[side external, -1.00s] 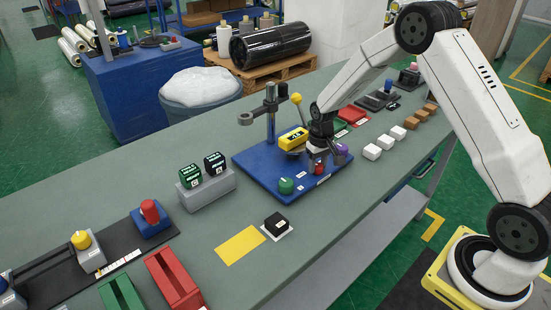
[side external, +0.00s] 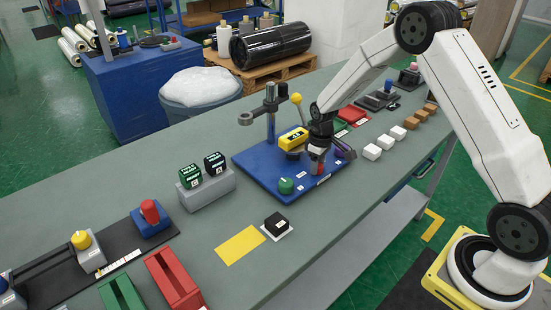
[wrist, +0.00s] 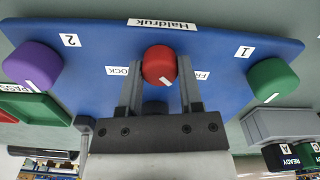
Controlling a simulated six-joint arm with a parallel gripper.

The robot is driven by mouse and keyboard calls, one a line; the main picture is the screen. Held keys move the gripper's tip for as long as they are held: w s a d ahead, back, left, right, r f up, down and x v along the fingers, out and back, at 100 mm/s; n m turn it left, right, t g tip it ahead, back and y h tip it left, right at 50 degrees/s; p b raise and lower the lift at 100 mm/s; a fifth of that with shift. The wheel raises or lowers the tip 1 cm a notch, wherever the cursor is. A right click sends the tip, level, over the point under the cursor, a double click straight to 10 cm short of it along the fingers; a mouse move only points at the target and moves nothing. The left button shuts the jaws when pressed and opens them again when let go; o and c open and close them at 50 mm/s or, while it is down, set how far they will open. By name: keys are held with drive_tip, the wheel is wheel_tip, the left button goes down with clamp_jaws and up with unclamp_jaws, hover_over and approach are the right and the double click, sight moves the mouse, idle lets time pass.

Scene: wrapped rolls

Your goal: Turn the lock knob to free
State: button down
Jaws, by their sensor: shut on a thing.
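The red knob (wrist: 160,60) sits on the blue panel (wrist: 95,40), between a label reading LOCK at left and a partly covered one beginning FR at right. Its white mark points down and slightly right, on the FR side. My gripper (wrist: 159,68) has one finger on each side of this knob and is shut on it. In the side view my gripper (side external: 319,152) is down at the blue panel (side external: 262,177), and the red knob (side external: 314,167) is partly hidden behind its fingers.
A green knob (wrist: 273,80) and a purple knob (wrist: 32,66) stand on the panel on either side.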

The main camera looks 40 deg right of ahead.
drive_tip(key=shift+c, duration=1.3)
unclamp_jaws()
drive_tip(key=shift+r, duration=0.15)
drive_tip(key=shift+r, duration=3.8)
drive_tip(key=shift+s+a, duration=0.1)
drive_tip(key=s+a+r+m+t, duration=0.1)
drive_tip(key=s+a+r, duration=0.1)
drive_tip(key=s+a, duration=0.3)
drive_tip(key=s+a+r+m+t, duration=0.1)
drive_tip(key=s+a, duration=0.3)
drive_tip(key=s, duration=0.9)
drive_tip(key=shift+s+a+r+t, duration=0.3)
drive_tip(key=shift+a+r, duration=0.05)
drive_tip(key=shift+a, duration=0.05)
